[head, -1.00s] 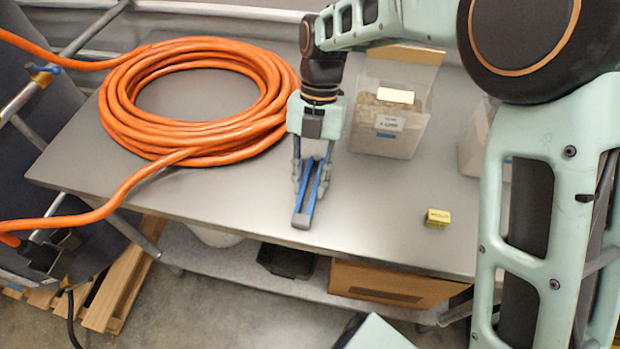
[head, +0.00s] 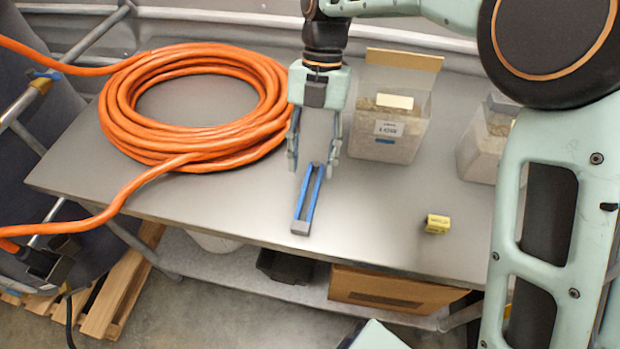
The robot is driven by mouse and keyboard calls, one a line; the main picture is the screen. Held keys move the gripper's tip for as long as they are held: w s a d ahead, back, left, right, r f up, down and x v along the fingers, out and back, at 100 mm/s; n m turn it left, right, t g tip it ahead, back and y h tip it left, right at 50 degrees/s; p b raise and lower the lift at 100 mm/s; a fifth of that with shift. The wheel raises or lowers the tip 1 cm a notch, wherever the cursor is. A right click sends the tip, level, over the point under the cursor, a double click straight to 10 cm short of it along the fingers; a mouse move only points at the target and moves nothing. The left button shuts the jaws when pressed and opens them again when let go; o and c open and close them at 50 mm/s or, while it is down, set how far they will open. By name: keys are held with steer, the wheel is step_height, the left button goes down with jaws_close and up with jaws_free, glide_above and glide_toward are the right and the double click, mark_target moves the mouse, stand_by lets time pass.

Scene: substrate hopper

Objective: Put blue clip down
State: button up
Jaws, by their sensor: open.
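The blue clip (head: 316,190), long and narrow with a grey end, lies on the grey metal table (head: 240,205) near its front edge. My gripper (head: 313,165) is open above and behind the clip, its two fingers apart on either side of the clip's far end. The fingers do not appear to touch the clip. Nothing is held between them.
A coil of orange hose (head: 190,150) covers the table's left part. A clear labelled container (head: 385,145) of grainy material stands right of my gripper, with another container (head: 482,150) farther right. A small yellow block (head: 437,224) lies near the front edge. Table between is clear.

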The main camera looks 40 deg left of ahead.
steer(key=v, duration=0.5)
steer(key=shift+w+r, duration=0.2)
steer(key=shift+r, duration=0.15)
